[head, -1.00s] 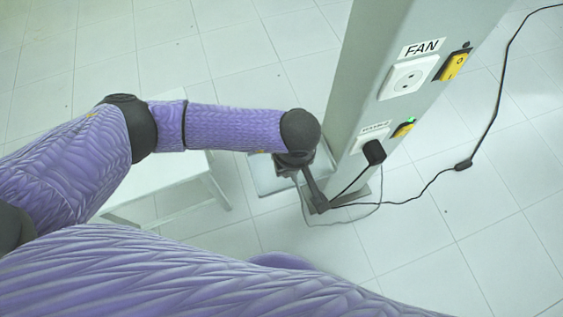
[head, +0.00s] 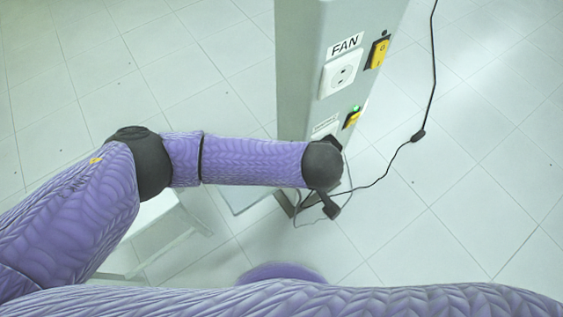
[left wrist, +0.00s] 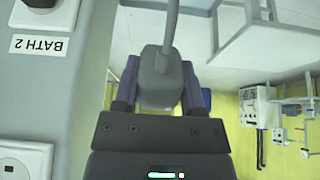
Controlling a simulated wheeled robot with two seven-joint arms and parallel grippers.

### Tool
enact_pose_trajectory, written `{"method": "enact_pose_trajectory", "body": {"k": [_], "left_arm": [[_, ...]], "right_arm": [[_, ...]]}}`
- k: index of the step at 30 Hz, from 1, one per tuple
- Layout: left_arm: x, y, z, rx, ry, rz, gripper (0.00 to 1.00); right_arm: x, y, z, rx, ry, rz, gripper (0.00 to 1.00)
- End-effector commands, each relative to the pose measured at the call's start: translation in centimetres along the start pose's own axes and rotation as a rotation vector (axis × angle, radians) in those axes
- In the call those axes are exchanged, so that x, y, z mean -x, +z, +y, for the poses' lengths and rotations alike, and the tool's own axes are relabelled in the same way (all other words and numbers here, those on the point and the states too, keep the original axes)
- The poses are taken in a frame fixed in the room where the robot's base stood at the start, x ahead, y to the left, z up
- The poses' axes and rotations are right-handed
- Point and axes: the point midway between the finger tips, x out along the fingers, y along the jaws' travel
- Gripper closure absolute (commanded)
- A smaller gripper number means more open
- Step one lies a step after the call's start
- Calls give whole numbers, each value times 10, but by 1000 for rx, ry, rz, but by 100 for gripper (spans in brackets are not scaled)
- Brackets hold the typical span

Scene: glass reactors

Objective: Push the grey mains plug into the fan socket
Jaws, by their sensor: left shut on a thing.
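The fan socket (head: 340,74) is a white plate with an empty round recess, under a FAN label on the grey column. My left gripper (left wrist: 158,88) is shut on the grey mains plug (left wrist: 160,72) in the left wrist view; its grey cable runs up out of the picture. In the head view my left wrist is in front of the column's lower part, below the fan socket and apart from it. The plug's pins are hidden, and the plug cannot be clearly told there. My right gripper is in neither view.
A yellow switch (head: 378,53) is beside the fan socket. A lower switch (head: 353,118) has a green light. A black plug (head: 333,142) at the lower socket is partly hidden by my wrist. A black cable (head: 375,182) crosses the floor. A BATH 2 label (left wrist: 41,47) shows upside down.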

Motion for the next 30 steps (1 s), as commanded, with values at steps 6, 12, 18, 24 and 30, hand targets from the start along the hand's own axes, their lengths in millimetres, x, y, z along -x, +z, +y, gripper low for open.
{"method": "enact_pose_trajectory", "body": {"k": [6,12,18,24,30], "left_arm": [[13,1,17,-2,3,109,100],[26,1,34,-3,3,232,100],[40,2,52,-3,3,352,100],[53,1,67,-1,3,466,100],[59,-1,71,0,1,499,100]], "right_arm": [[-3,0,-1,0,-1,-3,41],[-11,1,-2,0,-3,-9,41],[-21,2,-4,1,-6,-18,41],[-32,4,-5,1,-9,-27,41],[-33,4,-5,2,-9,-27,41]]}}
